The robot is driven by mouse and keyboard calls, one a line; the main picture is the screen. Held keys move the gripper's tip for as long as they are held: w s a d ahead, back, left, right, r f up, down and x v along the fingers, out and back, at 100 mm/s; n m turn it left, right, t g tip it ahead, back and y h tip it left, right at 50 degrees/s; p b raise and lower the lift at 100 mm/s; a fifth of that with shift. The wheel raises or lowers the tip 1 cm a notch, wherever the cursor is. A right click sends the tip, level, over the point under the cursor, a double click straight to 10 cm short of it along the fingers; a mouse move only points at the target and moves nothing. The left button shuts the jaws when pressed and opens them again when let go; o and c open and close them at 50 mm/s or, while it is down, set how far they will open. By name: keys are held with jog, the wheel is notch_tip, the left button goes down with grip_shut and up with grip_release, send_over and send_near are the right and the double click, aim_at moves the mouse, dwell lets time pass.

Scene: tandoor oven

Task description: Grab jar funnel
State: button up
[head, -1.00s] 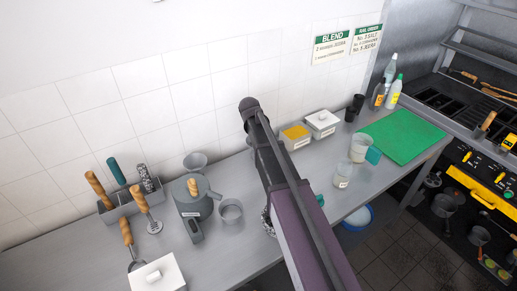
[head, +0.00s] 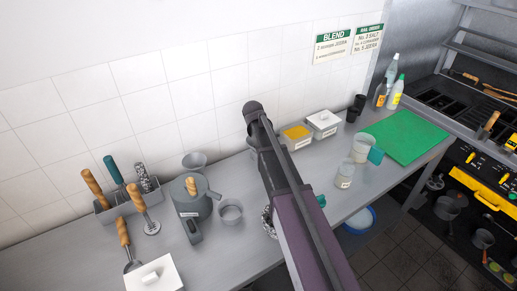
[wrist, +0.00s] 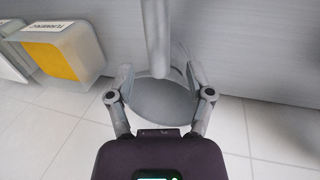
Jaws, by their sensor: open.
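In the wrist view a grey round piece (wrist: 160,100) with a thick stem shows between my fingers. It may be the jar funnel, but I cannot tell for sure. My gripper (wrist: 160,82) is open, with one finger at each side of this piece. Whether they touch it is unclear. In the head view my arm hides the gripper and whatever lies under it. A grey flared vessel (head: 194,161), also funnel-like, stands by the wall behind the lidded grey pot (head: 192,197).
A container of yellow powder (head: 297,134) stands right of my arm; it is at the left in the wrist view (wrist: 60,50). A tool rack (head: 118,210) stands left.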

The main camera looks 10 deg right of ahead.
jog(key=shift+b+x, duration=0.8)
jog(key=shift+x, duration=0.35)
grip_shut()
